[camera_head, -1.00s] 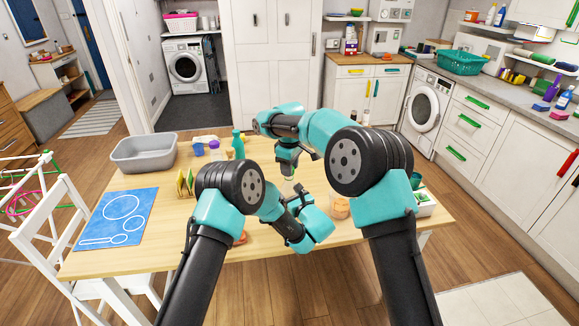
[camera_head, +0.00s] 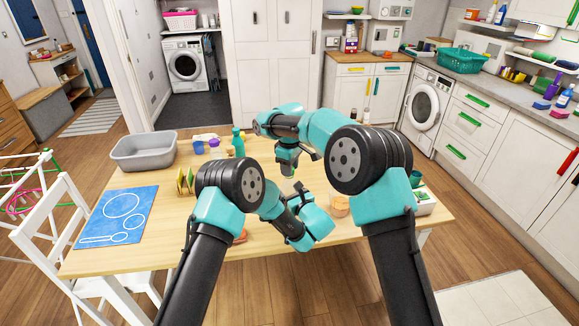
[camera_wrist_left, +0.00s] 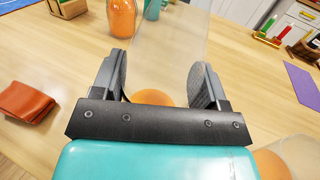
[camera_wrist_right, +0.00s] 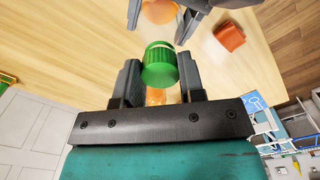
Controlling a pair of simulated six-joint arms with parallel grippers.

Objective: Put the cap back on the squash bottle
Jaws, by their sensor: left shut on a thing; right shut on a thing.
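My left gripper (camera_wrist_left: 158,88) is shut on a clear, upright-looking squash bottle (camera_wrist_left: 165,45) with orange liquid low inside. My right gripper (camera_wrist_right: 158,88) is shut on a green cap (camera_wrist_right: 159,66) between its fingertips. In the right wrist view my left gripper's fingers (camera_wrist_right: 162,18) show beyond the cap, with orange between them. I cannot tell whether the cap touches the bottle's neck.
On the table (camera_head: 150,225) stand a grey basin (camera_head: 143,153), a blue mat (camera_head: 115,217), a teal bottle (camera_head: 238,141) and an orange-filled jar (camera_head: 340,206). A reddish-brown folded item (camera_wrist_left: 24,101) lies left of the left gripper.

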